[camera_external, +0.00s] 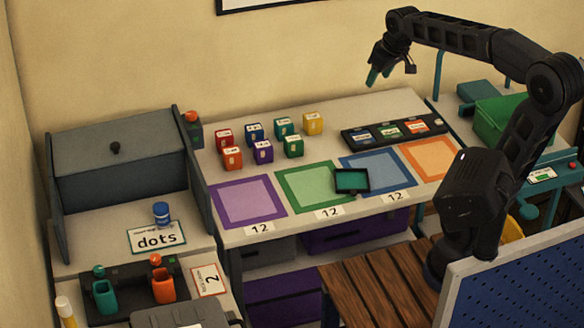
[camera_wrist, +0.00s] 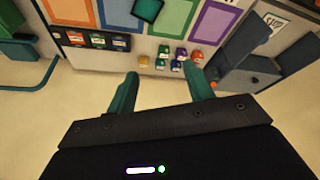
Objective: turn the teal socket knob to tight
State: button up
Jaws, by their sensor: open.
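A teal socket (camera_external: 105,294) stands on a dark base at the lower left in the external view, with a small teal knob (camera_external: 99,271) at its upper back. An orange socket (camera_external: 163,288) with its own orange knob stands to its right. I cannot read the teal knob's setting at this size. My gripper (camera_external: 378,76) is high above the back of the main table, far to the upper right of the teal socket. In the wrist view my gripper (camera_wrist: 160,85) has its two teal fingers spread apart with nothing between them. The teal socket is not clear in the wrist view.
Several coloured blocks (camera_external: 263,150) and coloured mats stand on the main table (camera_external: 350,108). A blue perforated panel (camera_external: 520,275) is at lower right.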

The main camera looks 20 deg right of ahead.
jog(key=w+a+n+y, duration=0.1)
jog(key=w+a+n, duration=0.1)
jog(key=w+a, duration=0.35)
jog(key=w+a+n+g, duration=0.1)
jog(key=w+a+n, duration=0.1)
jog(key=a, duration=0.7)
jog(key=w+a+n+y, duration=0.1)
jog(key=w+a, duration=0.3)
jog(key=a, duration=0.3)
jog(key=w+a+f+n+g, duration=0.1)
jog(key=a+f+n, duration=0.15)
jog(key=a, duration=0.85)
jog(key=a+f+n+g, duration=0.15)
jog(key=a+f, duration=0.25)
jog(key=a, duration=0.7)
jog(key=n+g, duration=0.2)
jog(key=n, duration=0.7)
send_near(99, 269)
jog(key=shift+m+y, duration=0.3)
jog(key=x, duration=0.8)
jog(key=shift+f, duration=0.3)
jog(key=shift+d, duration=0.1)
jog(key=shift+c, duration=0.2)
jog(key=c, duration=0.9)
